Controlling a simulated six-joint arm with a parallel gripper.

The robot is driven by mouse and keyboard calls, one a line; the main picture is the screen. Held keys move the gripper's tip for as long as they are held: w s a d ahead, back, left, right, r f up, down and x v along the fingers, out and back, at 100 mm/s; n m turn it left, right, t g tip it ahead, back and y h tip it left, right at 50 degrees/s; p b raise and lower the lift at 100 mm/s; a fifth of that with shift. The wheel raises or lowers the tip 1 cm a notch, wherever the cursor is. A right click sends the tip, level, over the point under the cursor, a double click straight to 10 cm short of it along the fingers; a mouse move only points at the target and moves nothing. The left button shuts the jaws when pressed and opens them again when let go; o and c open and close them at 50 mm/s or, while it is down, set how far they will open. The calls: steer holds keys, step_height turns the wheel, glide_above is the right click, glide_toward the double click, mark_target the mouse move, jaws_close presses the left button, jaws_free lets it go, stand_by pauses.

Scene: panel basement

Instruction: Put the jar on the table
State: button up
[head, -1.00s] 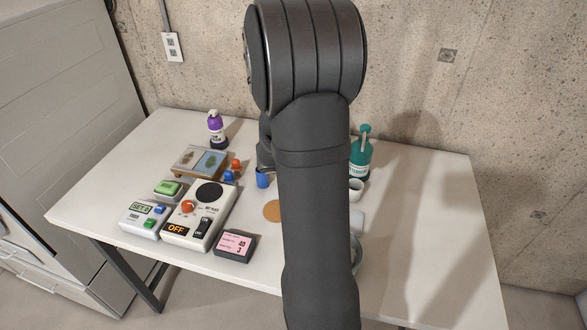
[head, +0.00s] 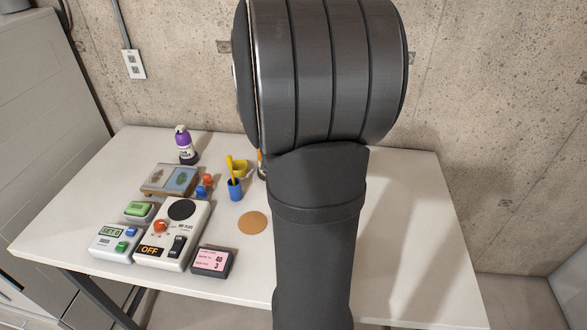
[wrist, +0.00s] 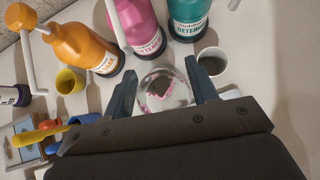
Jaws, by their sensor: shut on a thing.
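In the wrist view a round clear glass jar (wrist: 165,92), with pinkish bits showing in it, sits between the two fingers of my gripper (wrist: 160,70). The gripper is shut on the jar. The wrist view looks down on it, and I cannot tell whether its base touches the table. The white table (head: 410,235) shows in the head view. There my own arm hides both the gripper and the jar.
Near the jar stand a teal detergent bottle (wrist: 188,18), a pink bottle (wrist: 142,25), an orange bottle (wrist: 85,50), a white cup (wrist: 213,65) and a yellow cup (wrist: 71,80). A hotplate device (head: 172,235) and a round cork coaster (head: 252,222) lie left of my arm. The table's right side looks clear.

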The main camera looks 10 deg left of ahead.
steer(key=shift+d+r, duration=0.25)
steer(key=shift+d, duration=0.15)
stand_by(1.5)
steer(key=w+a+r, duration=0.1)
steer(key=a+r, duration=0.7)
steer(key=a, duration=0.1)
steer(key=w+a+n+y, duration=0.4)
steer(key=w+a+n, duration=0.1)
steer(key=w+a, duration=0.45)
steer(key=w+a+f, duration=0.1)
steer(key=a+f, duration=0.3)
steer(key=a, duration=0.3)
steer(key=w+a+f, duration=0.2)
steer(key=a+f, duration=0.3)
steer(key=a, duration=0.3)
step_height(320, 180, down, 10)
steer(key=shift+d+r, duration=0.15)
steer(key=shift+r, duration=0.05)
steer(key=shift+f, duration=0.1)
